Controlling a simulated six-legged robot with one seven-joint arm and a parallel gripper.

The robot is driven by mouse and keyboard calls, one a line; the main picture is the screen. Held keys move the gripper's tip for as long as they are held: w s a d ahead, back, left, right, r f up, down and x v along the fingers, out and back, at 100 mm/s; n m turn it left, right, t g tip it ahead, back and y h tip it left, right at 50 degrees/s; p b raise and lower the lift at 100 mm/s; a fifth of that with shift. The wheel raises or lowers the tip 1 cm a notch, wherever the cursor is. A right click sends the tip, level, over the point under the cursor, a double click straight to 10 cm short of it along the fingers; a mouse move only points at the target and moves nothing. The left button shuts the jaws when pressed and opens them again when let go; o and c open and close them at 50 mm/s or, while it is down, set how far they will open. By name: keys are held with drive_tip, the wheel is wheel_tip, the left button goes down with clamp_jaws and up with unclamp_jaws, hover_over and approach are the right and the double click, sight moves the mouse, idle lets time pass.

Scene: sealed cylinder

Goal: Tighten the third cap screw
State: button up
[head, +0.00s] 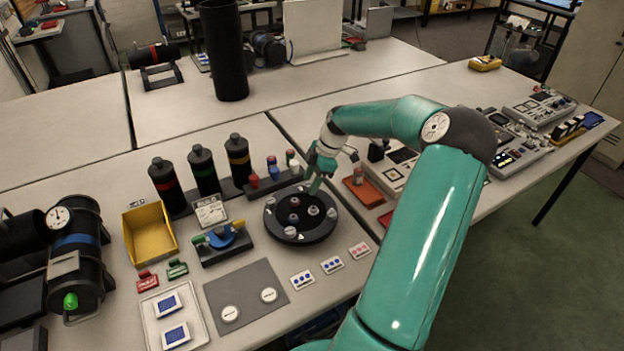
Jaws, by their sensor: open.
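The round black cap (301,236) lies on the bench in the middle of the view. Several small grey screw heads (313,210) show on its top and rim. One grey screw head (290,231) is at the near edge, another (270,202) at the left edge. I cannot tell which one is the third. My gripper (316,182) is open and points down at the cap's far right edge. Its fingers are small here, and they hide part of that edge. I cannot tell whether they touch anything.
Three dark bottles (204,170) and several small coloured-top pieces (273,172) stand behind the cap. A yellow bin (150,234) and a blue-handled fixture (226,238) are at left. An orange tray (362,192) is close right. A grey mat (246,294) lies in front.

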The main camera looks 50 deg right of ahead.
drive_tip(key=c, duration=1)
